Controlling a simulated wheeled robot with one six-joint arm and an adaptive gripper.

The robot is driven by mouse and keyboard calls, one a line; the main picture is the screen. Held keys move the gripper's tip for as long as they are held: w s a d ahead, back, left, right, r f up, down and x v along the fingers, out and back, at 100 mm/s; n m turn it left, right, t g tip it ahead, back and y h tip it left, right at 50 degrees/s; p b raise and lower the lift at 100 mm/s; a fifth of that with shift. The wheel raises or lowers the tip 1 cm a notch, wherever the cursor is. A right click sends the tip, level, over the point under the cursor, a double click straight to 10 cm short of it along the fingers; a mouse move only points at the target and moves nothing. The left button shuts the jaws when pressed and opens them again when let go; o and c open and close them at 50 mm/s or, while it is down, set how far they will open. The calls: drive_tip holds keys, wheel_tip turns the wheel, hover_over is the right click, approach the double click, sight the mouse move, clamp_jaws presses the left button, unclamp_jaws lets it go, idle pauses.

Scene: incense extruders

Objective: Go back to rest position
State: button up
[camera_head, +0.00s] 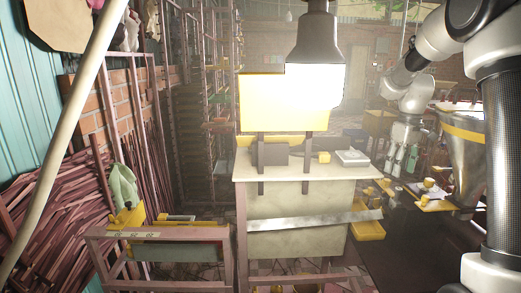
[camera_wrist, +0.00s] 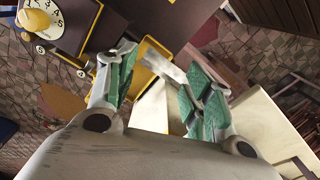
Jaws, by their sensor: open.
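My gripper (camera_head: 394,162) hangs from my arm at the right of the head view, fingers pointing down. It is small and partly blurred there. In the wrist view my gripper (camera_wrist: 160,65) shows two fingers with green pads, spread apart. Nothing is between the pads; what shows in the gap lies farther below. My arm fills the right edge of the head view.
A cream-topped bench (camera_head: 285,171) stands in the middle, with a lamp (camera_head: 316,40) above it. A yellow tray (camera_head: 369,230) is at its right. A metal hopper (camera_head: 463,160) stands near my arm. A dial scale (camera_wrist: 40,22) shows in the wrist view.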

drive_tip(key=s+a+r+m+t, duration=0.1)
drive_tip(key=s+a+r, duration=0.1)
drive_tip(key=s, duration=0.8)
drive_tip(key=s+a+r+m+t, duration=0.2)
drive_tip(key=s+a, duration=0.1)
drive_tip(key=s, duration=0.7)
drive_tip(key=s+a+r+m+t, duration=0.1)
drive_tip(key=s+a+r, duration=0.1)
drive_tip(key=s, duration=0.8)
drive_tip(key=shift+s+a+r+m, duration=0.15)
drive_tip(key=shift+s+r+m, duration=0.15)
drive_tip(key=shift+r+m, duration=0.15)
